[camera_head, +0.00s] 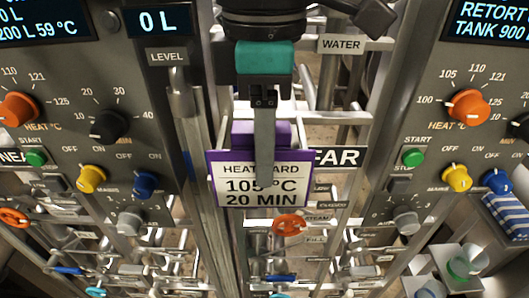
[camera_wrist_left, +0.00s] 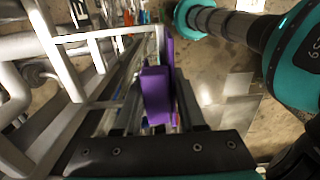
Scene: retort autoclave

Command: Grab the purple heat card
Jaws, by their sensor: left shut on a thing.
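The purple heat card (camera_head: 223,190) shows in the middle of the head view, with a purple border and a white face reading "HEAT CARD 105 °C 20 MIN". A purple block stands at its upper edge. My left gripper (camera_head: 264,165) comes down from above, with a grey finger in front of the card's face. In the left wrist view, the purple card (camera_wrist_left: 156,92) is edge-on between the fingers of my left gripper (camera_wrist_left: 158,105), which is shut on it. The card's far side is hidden in the head view. My right gripper is not visible.
Control panels with knobs stand left (camera_head: 75,125) and right (camera_head: 425,125). A "FAR" sign (camera_head: 338,157) is close behind the card's right side. Metal posts and rails surround the card, with valves (camera_head: 289,225) below. White rails (camera_wrist_left: 95,40) run close left in the wrist view.

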